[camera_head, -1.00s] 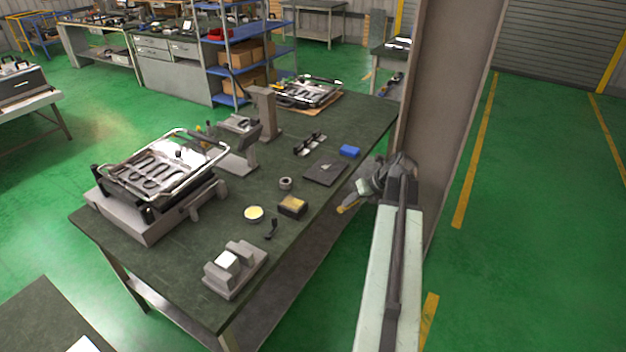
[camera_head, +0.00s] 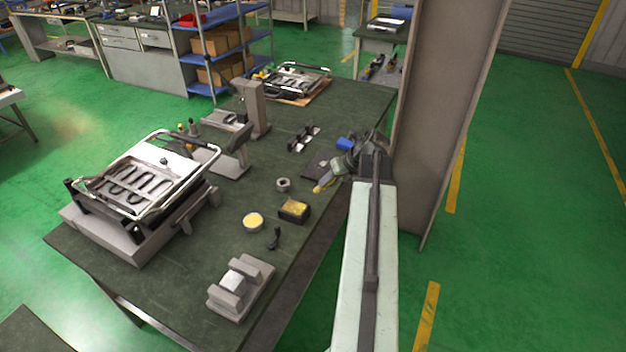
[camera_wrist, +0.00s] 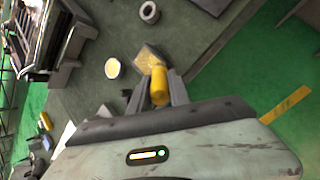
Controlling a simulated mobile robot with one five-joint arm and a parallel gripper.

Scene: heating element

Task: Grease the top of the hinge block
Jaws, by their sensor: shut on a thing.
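My gripper (camera_head: 338,174) is shut on a yellow, rod-like tool (camera_head: 320,188). The tool also shows between the two fingers in the wrist view (camera_wrist: 158,86), and its far end is hard to make out. The gripper is above the right edge of the workbench, near a dark flat plate (camera_head: 314,166). A grey stepped block on a base plate (camera_head: 240,287) stands at the bench's near end. I cannot tell for sure that it is the hinge block. A round tin with pale yellow content (camera_head: 253,221) sits mid-bench, apart from the tool.
Beside the tin are a dark box with a yellow top (camera_head: 294,208), a grey ring (camera_head: 283,185) and a small black item (camera_head: 274,238). A large heating-plate appliance (camera_head: 140,190) fills the bench's left. A grey post (camera_head: 250,108) stands farther back. A thick column (camera_head: 440,110) rises beside my arm.

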